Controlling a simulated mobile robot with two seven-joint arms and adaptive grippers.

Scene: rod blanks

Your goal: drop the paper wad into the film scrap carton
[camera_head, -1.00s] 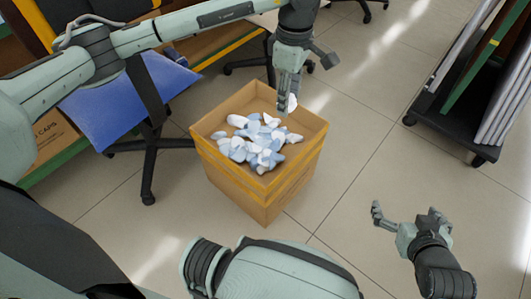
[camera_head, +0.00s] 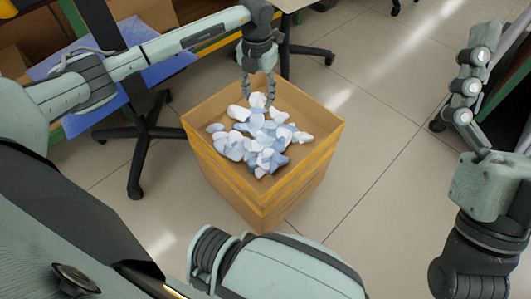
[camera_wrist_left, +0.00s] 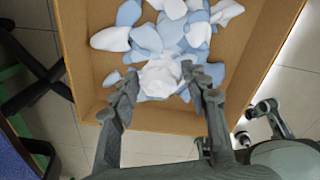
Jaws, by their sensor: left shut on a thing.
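A white crumpled paper wad (camera_wrist_left: 160,76) sits between the fingertips of my left gripper (camera_wrist_left: 163,88) in the left wrist view. In the head view the left gripper (camera_head: 258,95) points down inside the back part of the film scrap carton (camera_head: 250,190), and the wad (camera_head: 258,100) shows between its fingers. The gripper is shut on the wad, above the scraps. The carton is an open brown box with yellow bands, holding several white and pale blue scraps (camera_head: 262,140).
Open tiled floor (camera_head: 370,140) lies to the right of the carton. A dark cart stands at the far right, mostly hidden by my right arm.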

